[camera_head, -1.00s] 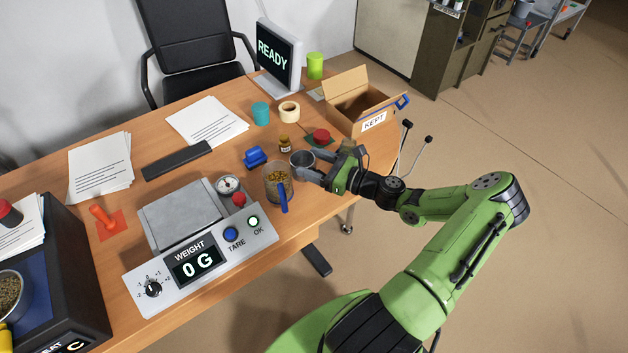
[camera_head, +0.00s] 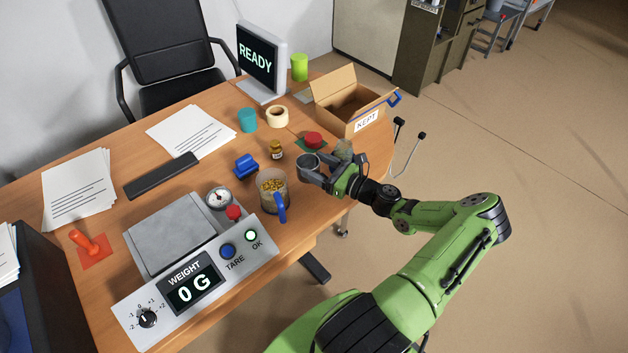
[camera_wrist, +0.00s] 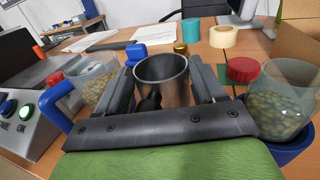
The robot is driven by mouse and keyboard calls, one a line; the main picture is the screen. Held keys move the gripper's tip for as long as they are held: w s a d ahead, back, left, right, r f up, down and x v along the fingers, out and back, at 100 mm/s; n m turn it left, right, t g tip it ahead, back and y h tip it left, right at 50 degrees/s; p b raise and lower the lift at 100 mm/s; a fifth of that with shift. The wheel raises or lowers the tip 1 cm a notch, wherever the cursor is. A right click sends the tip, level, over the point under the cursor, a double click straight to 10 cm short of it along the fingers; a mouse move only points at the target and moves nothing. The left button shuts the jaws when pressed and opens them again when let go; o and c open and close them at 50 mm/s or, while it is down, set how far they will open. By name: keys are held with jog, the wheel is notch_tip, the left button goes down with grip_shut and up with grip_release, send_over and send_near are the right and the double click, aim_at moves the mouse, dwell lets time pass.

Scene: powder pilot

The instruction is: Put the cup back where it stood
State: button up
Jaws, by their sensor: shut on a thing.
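A grey metal cup (camera_head: 308,164) is held upright in my gripper (camera_head: 313,172), near the right end of the wooden desk. In the wrist view the cup (camera_wrist: 163,72) stands between the two grey fingers, which press on its sides. The visible inside of the cup looks dark and empty. Its underside is hidden, so I cannot tell whether it touches the desk. Several other vessels stand near: a teal cup (camera_head: 247,120), a green cup (camera_head: 299,67) and a clear blue-handled jug (camera_head: 273,193) with yellowish pieces.
A jar of greenish pellets (camera_wrist: 277,100) stands close to the right of my gripper. The scale (camera_head: 190,270) is left, reading 0 G. The KEPT box (camera_head: 366,122) is at the back right.

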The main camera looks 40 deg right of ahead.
jog(key=shift+w+f+b, duration=0.1)
jog(key=shift+f+b, duration=0.4)
jog(key=shift+f, duration=1.5)
jog(key=shift+f, duration=0.2)
jog(key=o, duration=1.4)
jog(key=shift+r, duration=0.1)
